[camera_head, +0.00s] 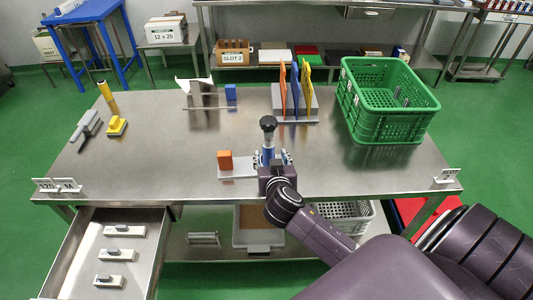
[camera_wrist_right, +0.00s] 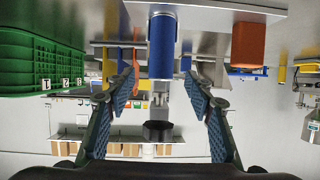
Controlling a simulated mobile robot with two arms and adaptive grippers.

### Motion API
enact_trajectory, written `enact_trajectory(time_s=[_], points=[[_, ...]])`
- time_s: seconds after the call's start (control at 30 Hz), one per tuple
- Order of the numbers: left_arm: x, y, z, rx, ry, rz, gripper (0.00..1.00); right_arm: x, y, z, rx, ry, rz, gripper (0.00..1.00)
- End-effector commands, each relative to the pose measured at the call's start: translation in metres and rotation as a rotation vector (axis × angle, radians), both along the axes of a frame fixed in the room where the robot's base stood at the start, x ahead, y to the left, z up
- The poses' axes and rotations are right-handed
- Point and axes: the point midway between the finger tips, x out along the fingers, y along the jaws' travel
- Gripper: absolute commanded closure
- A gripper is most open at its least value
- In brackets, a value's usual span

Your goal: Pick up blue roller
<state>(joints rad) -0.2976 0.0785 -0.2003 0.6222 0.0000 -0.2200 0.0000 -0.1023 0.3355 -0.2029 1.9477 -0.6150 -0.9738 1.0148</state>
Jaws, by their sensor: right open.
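The blue roller (camera_head: 267,156) stands upright at the table's front middle, by the white tray (camera_head: 235,174), with a black knob (camera_head: 268,123) on top. In the right wrist view, which looks upside down, the blue roller (camera_wrist_right: 162,48) lies centred, its black knob (camera_wrist_right: 158,131) pointing down in the picture. My right gripper (camera_head: 272,158) is open, its fingers at either side of the roller. In the wrist view a gap shows between the gripper (camera_wrist_right: 160,84) fingers, and neither finger clearly touches the roller. My left gripper is not in view.
An orange block (camera_head: 225,160) stands on the tray just left of the roller; it also shows in the wrist view (camera_wrist_right: 248,45). A rack of coloured boards (camera_head: 298,106) and a green crate (camera_head: 387,112) stand behind. An open drawer (camera_head: 108,250) juts out front left.

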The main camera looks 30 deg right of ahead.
Motion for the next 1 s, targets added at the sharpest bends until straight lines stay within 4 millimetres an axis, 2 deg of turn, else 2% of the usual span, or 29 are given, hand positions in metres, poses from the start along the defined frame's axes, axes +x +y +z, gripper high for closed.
enact_trajectory(time_s=[0.27, 0.6, 1.0], points=[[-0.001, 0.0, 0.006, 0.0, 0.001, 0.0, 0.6, 0.017, -0.009, -0.006, -0.001, 0.002, 0.001, 0.51], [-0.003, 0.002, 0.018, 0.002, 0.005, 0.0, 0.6, 0.05, -0.024, -0.019, -0.003, 0.004, 0.001, 0.51], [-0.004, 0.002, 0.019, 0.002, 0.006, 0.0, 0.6, 0.057, -0.028, -0.025, -0.001, 0.004, 0.001, 0.51]])
